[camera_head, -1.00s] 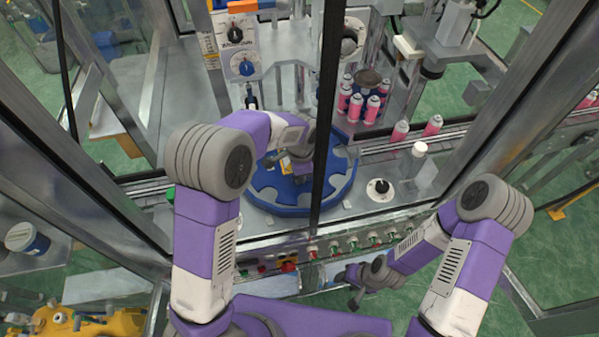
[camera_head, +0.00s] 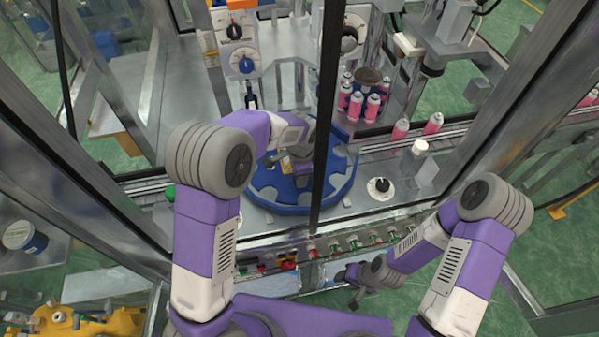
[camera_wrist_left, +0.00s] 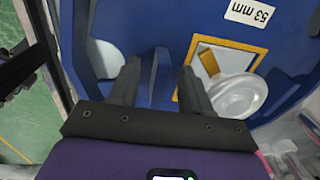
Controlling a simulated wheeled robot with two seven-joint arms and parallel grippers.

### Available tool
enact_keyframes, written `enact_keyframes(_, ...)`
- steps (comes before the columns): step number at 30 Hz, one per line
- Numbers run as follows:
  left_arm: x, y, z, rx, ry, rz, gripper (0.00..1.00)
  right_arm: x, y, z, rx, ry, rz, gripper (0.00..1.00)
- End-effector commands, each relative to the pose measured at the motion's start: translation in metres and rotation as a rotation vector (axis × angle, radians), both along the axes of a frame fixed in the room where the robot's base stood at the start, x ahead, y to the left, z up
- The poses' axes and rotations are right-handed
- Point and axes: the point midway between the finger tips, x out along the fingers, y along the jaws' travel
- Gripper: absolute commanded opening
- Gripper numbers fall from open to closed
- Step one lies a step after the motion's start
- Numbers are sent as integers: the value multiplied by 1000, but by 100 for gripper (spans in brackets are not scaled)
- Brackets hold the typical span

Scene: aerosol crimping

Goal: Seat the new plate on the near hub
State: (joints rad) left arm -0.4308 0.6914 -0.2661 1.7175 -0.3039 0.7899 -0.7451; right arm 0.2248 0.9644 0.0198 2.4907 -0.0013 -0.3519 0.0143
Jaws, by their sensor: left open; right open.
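The blue plate (camera_head: 260,196), a scalloped disc, lies flat on the machine deck; its label reads 53 mm in the left wrist view (camera_wrist_left: 250,12). My left gripper (camera_wrist_left: 160,72) is open over it, with a blue upright rib (camera_wrist_left: 160,78) of the plate between its fingers. A yellow-edged opening (camera_wrist_left: 218,66) and a round pale knob-like part (camera_wrist_left: 238,96) show beside the fingers. The hub under the plate is hidden, so I cannot tell how the plate sits on it. My right gripper (camera_head: 355,291) is open and empty, outside the machine's front edge.
A dark frame post (camera_head: 328,110) crosses in front of the plate. Pink cans (camera_head: 372,106) stand behind it, and others on the conveyor (camera_head: 455,131) at right.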

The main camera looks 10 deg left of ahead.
Motion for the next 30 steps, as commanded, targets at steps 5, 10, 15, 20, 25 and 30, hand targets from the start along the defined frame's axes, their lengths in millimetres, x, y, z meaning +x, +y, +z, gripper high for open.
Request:
enact_keyframes(5, -1, 0, 2, 0, 2, 0, 48, 0, 0, 0, 0, 0, 0, 48)
enact_keyframes(10, -1, -1, 26, -2, -4, 0, 48, 0, 0, 2, 0, 0, 0, 48)
enact_keyframes(15, -3, -2, 55, -2, -4, 0, 48, 0, 0, 4, 0, 0, 0, 48)
enact_keyframes(20, -5, -2, 72, 0, -1, -1, 48, 0, 0, 4, 0, 0, 0, 48)
enact_keyframes(25, -5, -2, 76, 0, 0, -1, 48, 0, 0, 5, 0, 0, 0, 48)
enact_keyframes(30, -5, -2, 76, 0, 0, 0, 48, 0, 0, 4, 0, 0, 0, 48)
